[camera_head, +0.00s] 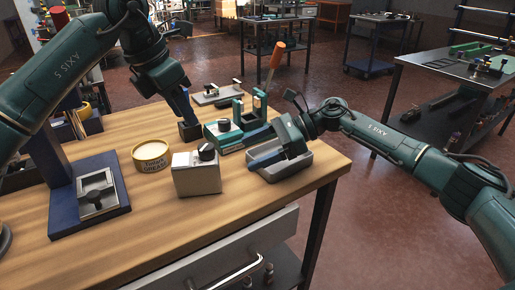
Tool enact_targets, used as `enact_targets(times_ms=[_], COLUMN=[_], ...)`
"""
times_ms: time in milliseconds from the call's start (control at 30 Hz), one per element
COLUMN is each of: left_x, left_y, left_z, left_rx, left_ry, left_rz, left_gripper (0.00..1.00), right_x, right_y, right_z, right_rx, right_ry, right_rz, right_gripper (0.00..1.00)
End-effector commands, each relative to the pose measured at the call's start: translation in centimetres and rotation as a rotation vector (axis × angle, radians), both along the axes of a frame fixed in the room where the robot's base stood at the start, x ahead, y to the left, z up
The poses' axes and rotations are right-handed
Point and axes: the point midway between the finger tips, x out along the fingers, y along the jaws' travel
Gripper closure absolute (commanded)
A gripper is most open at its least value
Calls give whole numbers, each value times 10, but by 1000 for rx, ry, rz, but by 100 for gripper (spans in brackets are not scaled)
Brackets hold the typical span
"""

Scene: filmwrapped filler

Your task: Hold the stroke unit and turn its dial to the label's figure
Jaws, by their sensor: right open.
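A pale grey box with a black dial (207,152) on top, which looks like the stroke unit (197,179), stands upright near the table's front edge. The label's figure cannot be read here. My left gripper (188,130) points down behind the box and apart from it; whether its jaws are open is unclear. My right gripper (262,157) is open and empty, to the right of the box, low over a grey block-like fixture (285,170) that it partly hides.
A grease tin (151,156) stands left of the box. A blue stand (90,215) with a metal plate is further left. A teal fixture (228,138) and an orange-handled lever (276,58) stand behind the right gripper. Bare wooden tabletop (165,230) lies in front.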

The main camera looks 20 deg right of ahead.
Motion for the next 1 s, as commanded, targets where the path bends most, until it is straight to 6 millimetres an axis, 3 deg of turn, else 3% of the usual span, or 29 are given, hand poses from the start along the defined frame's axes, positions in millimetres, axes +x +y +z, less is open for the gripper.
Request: enact_targets(times_ms=[600, 800, 1000], left_x=[0, 0, 0], left_y=[0, 0, 0], left_z=[0, 0, 0], left_rx=[0, 0, 0], left_ry=[0, 0, 0], left_rz=[0, 0, 0], left_gripper=[64, 64, 64], right_x=[7, 9, 9], right_y=[97, 115, 119], right_z=[-40, -47, -49], right_rx=[0, 1, 0], right_ry=[0, -1, -1], right_rz=[2, 0, -1], right_gripper=[18, 18, 18])
